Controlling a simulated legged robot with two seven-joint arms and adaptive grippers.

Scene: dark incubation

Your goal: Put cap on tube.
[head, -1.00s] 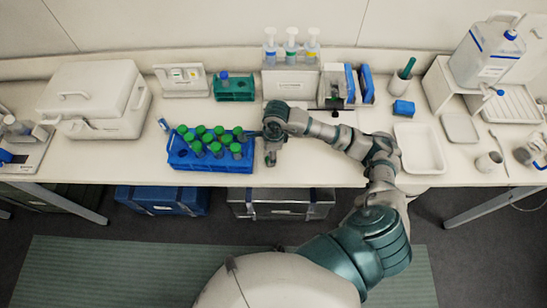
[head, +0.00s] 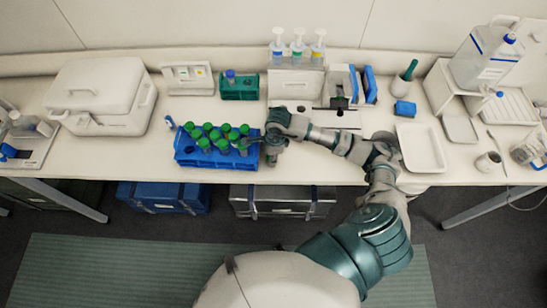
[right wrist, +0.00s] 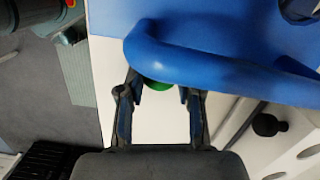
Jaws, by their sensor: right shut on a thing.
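A blue rack (head: 215,159) stands near the bench's front edge in the head view and holds several green-capped tubes (head: 206,138). My right gripper (head: 272,155) is just right of the rack, low over the bench. In the right wrist view, my right gripper (right wrist: 157,88) has its two fingers around a green cap (right wrist: 157,84), partly hidden by a blue curved edge. I cannot tell whether a tube is attached to this cap. My left gripper is not in view.
A teal rack (head: 239,88) with a blue-capped tube (head: 231,76) stands behind. A white box (head: 98,98) is at the left. A white tray (head: 420,148) lies at the right. A small tube-like thing (head: 169,122) lies left of the blue rack.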

